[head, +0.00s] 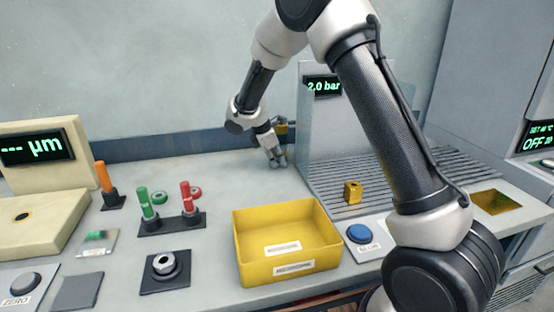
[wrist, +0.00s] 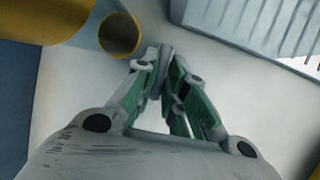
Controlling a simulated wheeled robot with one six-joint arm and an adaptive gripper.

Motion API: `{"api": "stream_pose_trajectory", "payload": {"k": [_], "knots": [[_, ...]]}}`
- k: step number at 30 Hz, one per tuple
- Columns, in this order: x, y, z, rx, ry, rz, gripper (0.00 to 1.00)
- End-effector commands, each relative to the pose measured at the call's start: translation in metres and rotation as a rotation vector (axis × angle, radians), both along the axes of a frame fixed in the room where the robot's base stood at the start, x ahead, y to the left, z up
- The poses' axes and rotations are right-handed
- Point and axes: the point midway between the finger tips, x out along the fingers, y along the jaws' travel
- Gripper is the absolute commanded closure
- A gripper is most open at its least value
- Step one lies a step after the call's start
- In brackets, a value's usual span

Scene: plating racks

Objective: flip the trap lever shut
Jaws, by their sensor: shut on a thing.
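My gripper (head: 277,161) is low over the back of the bench, just left of the grey cabinet. In the wrist view its fingertips (wrist: 158,65) are brought together on a narrow grey piece (wrist: 166,55), which looks like the trap lever; the fingers cover most of it. A yellow fitting with a round dark opening (wrist: 119,34) is just ahead and to the left of the fingertips. In the head view a yellow part (head: 281,127) shows behind my gripper, partly hidden by it. The lever's own angle cannot be made out.
The grey cabinet (head: 317,125) reading 2.0 bar stands close right of my gripper, with a slatted rack beside it. A yellow bin (head: 262,262), a brass block (head: 352,192) and red and green handled parts (head: 187,197) are nearer the front. The bench left of my gripper is clear.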

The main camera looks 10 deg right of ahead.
Motion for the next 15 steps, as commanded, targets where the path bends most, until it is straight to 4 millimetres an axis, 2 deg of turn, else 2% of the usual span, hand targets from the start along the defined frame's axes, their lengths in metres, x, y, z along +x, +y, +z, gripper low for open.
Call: {"api": "stream_pose_trajectory", "payload": {"k": [15], "knots": [[0.0036,0.0001,0.0003,-0.001,-0.001,-0.098,1.00]]}}
